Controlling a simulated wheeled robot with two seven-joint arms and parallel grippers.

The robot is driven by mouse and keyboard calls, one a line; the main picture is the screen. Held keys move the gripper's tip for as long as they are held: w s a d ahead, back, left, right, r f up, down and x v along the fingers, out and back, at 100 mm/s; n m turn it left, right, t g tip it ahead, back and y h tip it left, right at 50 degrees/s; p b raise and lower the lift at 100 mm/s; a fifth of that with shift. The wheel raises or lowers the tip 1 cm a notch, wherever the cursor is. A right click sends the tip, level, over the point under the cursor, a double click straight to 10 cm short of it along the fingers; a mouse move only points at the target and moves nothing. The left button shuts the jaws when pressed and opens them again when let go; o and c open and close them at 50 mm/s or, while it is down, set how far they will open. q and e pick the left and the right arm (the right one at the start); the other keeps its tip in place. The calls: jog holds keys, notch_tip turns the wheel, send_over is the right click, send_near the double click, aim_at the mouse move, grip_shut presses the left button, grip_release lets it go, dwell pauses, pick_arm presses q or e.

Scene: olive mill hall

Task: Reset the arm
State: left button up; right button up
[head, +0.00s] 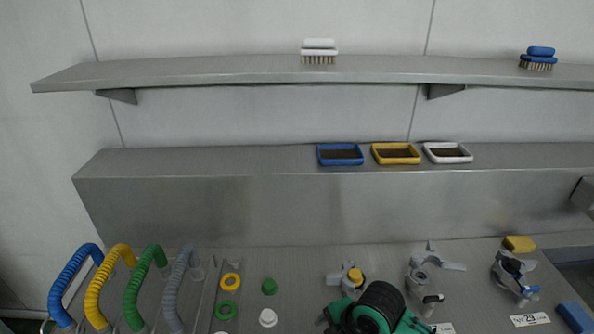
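A green and black device (378,308) with a thick round black part is at the bottom edge, partly cut off. I cannot tell what it is.
Blue (75,280), yellow (106,285), green (144,285) and grey (178,290) curved hoses stand at left. Rings and caps (268,287) lie beside them. A ledge holds blue (340,163), yellow (395,160) and white (447,160) trays. A shelf (200,72) above holds two brushes.

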jog(key=s+d+f+m+t+h, duration=0.1)
jog(key=s+d+f+m+h, duration=0.1)
jog(key=s+d+m, duration=0.75)
jog(key=s+d+f+m+t+h, duration=0.1)
jog(key=s+d+f+m+h, duration=0.15)
jog(key=s+d+m, duration=0.7)
jog(key=w+a+f+m+g, duration=0.1)
jog(key=a+f, duration=0.1)
jog(key=f, duration=1.4)
jog(key=w+a+f+m+g, duration=0.1)
jog(key=a+f, duration=0.1)
jog(key=f, duration=1.3)
jog(key=s+d+f, duration=0.2)
jog(key=s+f, duration=0.7)
jog(key=f, duration=0.1)
jog(key=s+d+f+g, duration=0.1)
jog(key=s+f, duration=0.8)
jog(key=shift+s+d+f, duration=0.35)
jog(key=shift+s+f, duration=0.05)
jog(key=shift+s+f+y, duration=0.1)
jog(key=shift+s+y, duration=0.15)
jog(key=shift+s, duration=0.05)
jog(key=c, duration=0.3)
jog(key=shift+s+d, duration=0.1)
jog(key=c, duration=0.4)
jog(key=shift+c, duration=0.7)
jog(key=shift+n, duration=0.3)
